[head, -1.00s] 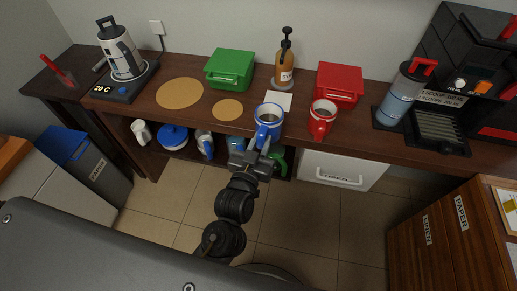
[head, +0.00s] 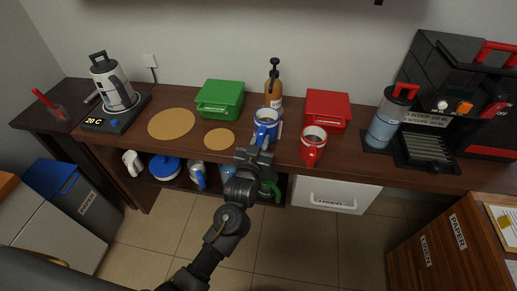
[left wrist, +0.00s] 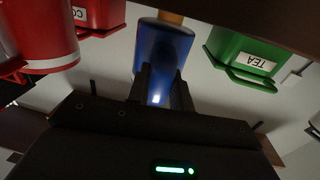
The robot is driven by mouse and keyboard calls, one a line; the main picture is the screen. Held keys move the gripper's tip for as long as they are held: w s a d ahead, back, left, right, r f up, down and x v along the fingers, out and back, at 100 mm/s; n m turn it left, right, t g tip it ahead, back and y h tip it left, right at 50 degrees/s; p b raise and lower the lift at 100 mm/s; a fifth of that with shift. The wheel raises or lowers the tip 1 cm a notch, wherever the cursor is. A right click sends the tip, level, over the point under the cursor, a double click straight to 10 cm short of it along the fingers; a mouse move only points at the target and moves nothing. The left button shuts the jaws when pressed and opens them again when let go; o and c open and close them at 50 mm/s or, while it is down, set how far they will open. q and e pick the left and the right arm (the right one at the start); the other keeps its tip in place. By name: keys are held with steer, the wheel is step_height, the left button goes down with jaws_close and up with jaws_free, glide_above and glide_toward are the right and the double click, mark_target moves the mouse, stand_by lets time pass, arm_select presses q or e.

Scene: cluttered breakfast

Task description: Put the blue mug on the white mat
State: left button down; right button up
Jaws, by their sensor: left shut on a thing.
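The blue mug (head: 266,124), with a white rim, is upright at the middle of the counter, in front of the soap dispenser. My left gripper (head: 257,152) is shut on its handle from the front. In the left wrist view the blue mug (left wrist: 166,52) fills the space beyond the fingers (left wrist: 160,88). The white mat (head: 279,130) is almost wholly hidden behind the mug; only a sliver shows at its right. I cannot tell whether the mug touches the mat or is just above it. My right gripper is not in view.
A red mug (head: 313,146) stands close at the right, with a red box (head: 327,109) behind it. The amber dispenser (head: 274,88) is just behind the blue mug. A green box (head: 219,99) and a round cork mat (head: 219,139) lie to the left.

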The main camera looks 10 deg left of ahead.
arm_select(q)
steer(key=shift+w+f, duration=0.15)
steer(key=shift+w, duration=1.35)
steer(key=shift+w+f, duration=0.15)
steer(key=shift+w, duration=1.35)
steer(key=shift+f, duration=0.6)
steer(key=c, duration=0.6)
jaws_free()
steer(key=shift+f, duration=0.1)
steer(key=shift+s, duration=0.1)
steer(key=shift+s+a, duration=0.2)
steer(key=shift+s, duration=2.1)
steer(key=shift+s+a, duration=0.25)
steer(key=shift+s, duration=2.05)
steer(key=shift+s+a, duration=0.2)
steer(key=shift+s, duration=2.1)
